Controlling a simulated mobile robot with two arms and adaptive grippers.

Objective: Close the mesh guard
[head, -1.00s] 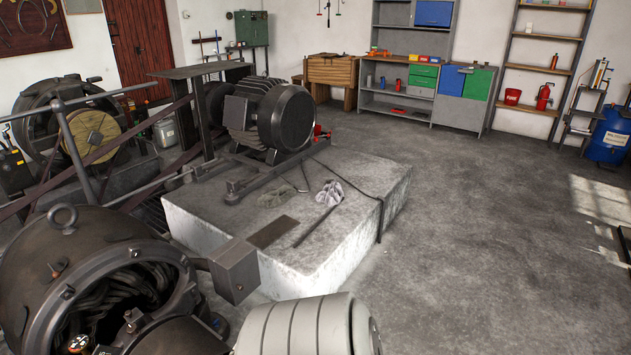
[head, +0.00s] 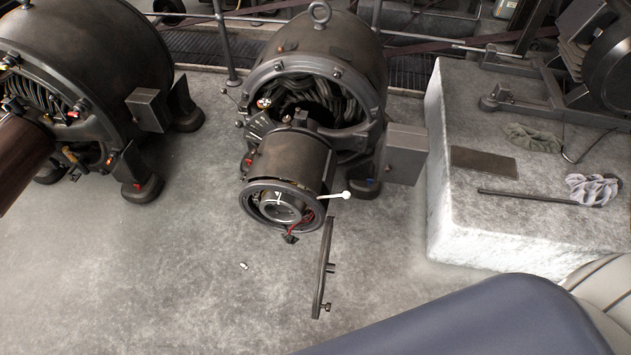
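The middle dynamo (head: 318,70) stands on the floor in the head view, with its round end housing (head: 290,165) facing me. That end is open and shows a round inner part and red wires. A thin dark upright panel (head: 323,268) with a small knob stands out at the housing's lower right, seen almost edge-on. It looks like the mesh guard swung open, but no mesh can be made out. A white-handled lever (head: 333,195) sticks out to the right of the housing. Neither of my grippers is in view.
Another dynamo (head: 85,70) stands at the left. A pale concrete block (head: 470,215) stands at the right, with a rod (head: 525,196), a grey rag (head: 592,188) and a dark plate (head: 483,161) on it. A small bit (head: 243,266) lies on otherwise clear floor in front.

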